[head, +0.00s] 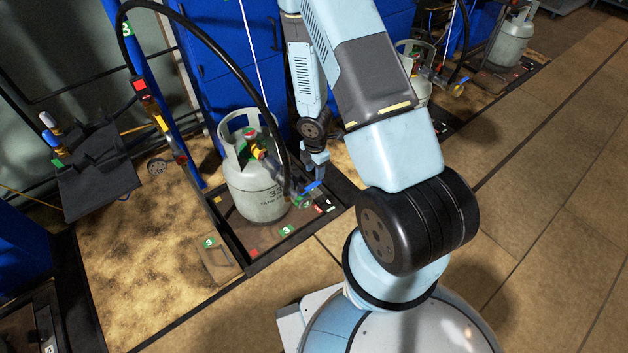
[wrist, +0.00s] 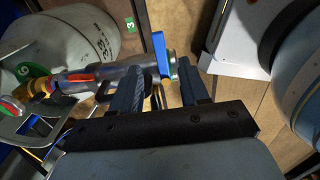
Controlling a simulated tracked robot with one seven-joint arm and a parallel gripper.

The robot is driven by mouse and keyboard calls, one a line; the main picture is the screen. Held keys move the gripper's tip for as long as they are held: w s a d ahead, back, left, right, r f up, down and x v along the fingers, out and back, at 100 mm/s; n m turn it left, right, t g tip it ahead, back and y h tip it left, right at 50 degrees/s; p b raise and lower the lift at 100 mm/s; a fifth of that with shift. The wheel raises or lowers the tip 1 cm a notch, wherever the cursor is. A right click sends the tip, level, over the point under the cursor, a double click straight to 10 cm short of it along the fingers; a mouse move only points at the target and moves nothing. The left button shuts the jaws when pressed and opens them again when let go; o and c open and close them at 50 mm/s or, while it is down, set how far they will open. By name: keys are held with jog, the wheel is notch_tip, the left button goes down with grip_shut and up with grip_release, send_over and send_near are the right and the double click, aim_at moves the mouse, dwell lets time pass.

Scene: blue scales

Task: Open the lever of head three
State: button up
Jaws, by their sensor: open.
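The filling head (wrist: 105,78), a silver metal body with red and yellow parts, lies across the left of the wrist view. Its blue lever (wrist: 161,54) shows at its right end. My gripper (wrist: 160,70) is open, and the lever lies between or just beyond its two fingertips; I cannot tell whether either finger touches it. In the head view my gripper (head: 317,163) points down just above the blue lever (head: 313,186), beside the grey gas cylinder (head: 262,195).
A black hose (head: 210,45) arches over the cylinder from a blue post (head: 165,90) down to the head. Blue cabinets (head: 215,85) stand behind. Another cylinder (head: 512,38) stands at the upper right. Tiled floor (head: 560,200) is clear at the right.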

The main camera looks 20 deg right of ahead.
aim_at(314, 184)
jog(key=shift+f, duration=3)
jog(key=shift+c, duration=0.4)
grip_shut()
jog(key=shift+a, duration=0.2)
